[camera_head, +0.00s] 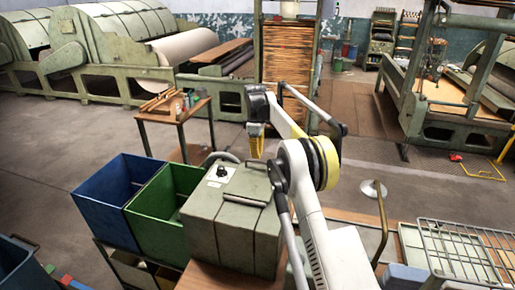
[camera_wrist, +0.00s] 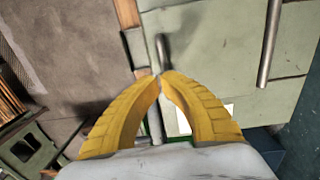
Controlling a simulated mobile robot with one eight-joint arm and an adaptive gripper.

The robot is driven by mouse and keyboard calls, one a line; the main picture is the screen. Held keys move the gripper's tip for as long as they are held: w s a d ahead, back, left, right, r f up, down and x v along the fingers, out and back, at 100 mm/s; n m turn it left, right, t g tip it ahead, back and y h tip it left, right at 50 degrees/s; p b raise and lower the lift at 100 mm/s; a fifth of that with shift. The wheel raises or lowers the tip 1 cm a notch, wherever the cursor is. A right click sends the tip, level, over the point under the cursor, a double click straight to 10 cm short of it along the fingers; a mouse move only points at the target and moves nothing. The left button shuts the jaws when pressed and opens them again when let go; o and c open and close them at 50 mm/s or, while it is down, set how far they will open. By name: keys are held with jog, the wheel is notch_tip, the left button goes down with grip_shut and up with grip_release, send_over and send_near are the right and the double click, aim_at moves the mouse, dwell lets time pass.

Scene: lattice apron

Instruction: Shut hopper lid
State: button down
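The hopper (camera_head: 232,235) is a worn grey-green metal box in the lower middle of the head view. Its lid (camera_head: 250,184) appears to be the panel on top; my arm partly covers its right side, and I cannot tell whether it is fully down. In the wrist view, a pale green panel (camera_wrist: 215,50) with a short dark handle (camera_wrist: 163,48) lies beyond the fingertips. My gripper (camera_head: 257,145) has yellow fingers and hangs above the back of the hopper. In the wrist view its fingertips (camera_wrist: 160,76) meet, with nothing visible between them.
A blue bin (camera_head: 118,200) and a green bin (camera_head: 150,225) stand left of the hopper. A small wooden table (camera_head: 170,110) with tools is behind them. A wire rack (camera_head: 460,250) lies at the right.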

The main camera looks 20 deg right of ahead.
jog(key=shift+w+d+f, duration=0.1)
jog(key=shift+w+f, duration=0.05)
jog(key=shift+f, duration=0.35)
jog(key=shift+w+d+f, duration=0.1)
jog(key=shift+f, duration=0.35)
